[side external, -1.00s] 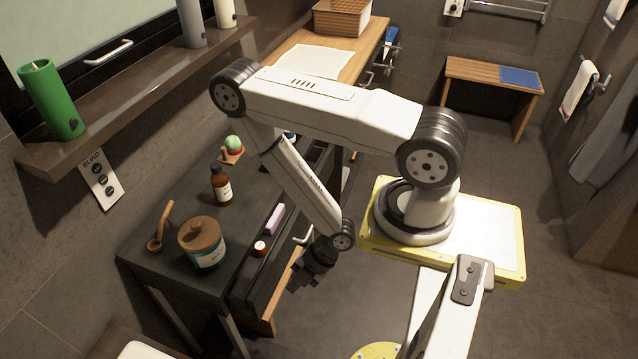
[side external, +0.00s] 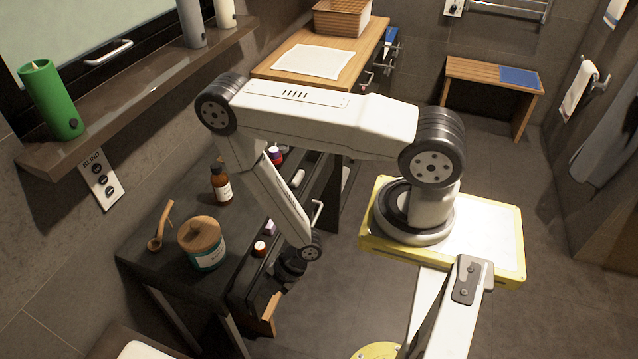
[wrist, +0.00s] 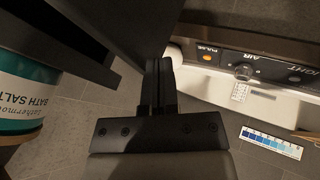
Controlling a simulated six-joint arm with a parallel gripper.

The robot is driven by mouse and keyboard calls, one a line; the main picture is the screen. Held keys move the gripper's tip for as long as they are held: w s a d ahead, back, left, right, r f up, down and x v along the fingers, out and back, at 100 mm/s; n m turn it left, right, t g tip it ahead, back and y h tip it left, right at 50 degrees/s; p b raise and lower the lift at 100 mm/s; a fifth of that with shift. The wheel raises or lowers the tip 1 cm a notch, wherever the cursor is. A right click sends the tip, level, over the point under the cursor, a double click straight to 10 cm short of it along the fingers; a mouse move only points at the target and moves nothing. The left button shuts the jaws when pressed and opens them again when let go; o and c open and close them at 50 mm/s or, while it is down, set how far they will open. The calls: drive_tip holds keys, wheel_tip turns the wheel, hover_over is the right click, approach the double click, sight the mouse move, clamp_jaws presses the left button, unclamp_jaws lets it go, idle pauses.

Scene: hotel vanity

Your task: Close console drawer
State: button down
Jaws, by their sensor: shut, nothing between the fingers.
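The console (side external: 150,235) is a dark table on the left in the side external view. Its drawer is open, and its wooden front (side external: 269,314) shows at the near end. A pale bar handle (side external: 317,213) shows beyond my forearm. In the wrist view my gripper (wrist: 160,68) is shut and empty beside a dark panel; contact cannot be told.
On the console stand a lidded bath salts jar (side external: 203,250), a brown bottle (side external: 221,185) and a wooden scoop (side external: 160,232). The jar also shows in the wrist view (wrist: 28,92). A white control panel (wrist: 235,75) is at its right.

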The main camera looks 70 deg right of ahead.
sight(254, 288)
drive_tip(key=shift+w, duration=0.1)
drive_tip(key=shift+w, duration=1.9)
drive_tip(key=shift+s, duration=0.75)
drive_tip(key=s, duration=0.3)
drive_tip(key=shift+d+r, duration=0.1)
drive_tip(key=shift+r, duration=0.1)
drive_tip(key=v, duration=0.9)
drive_tip(key=shift+r, duration=0.25)
drive_tip(key=shift+d, duration=0.15)
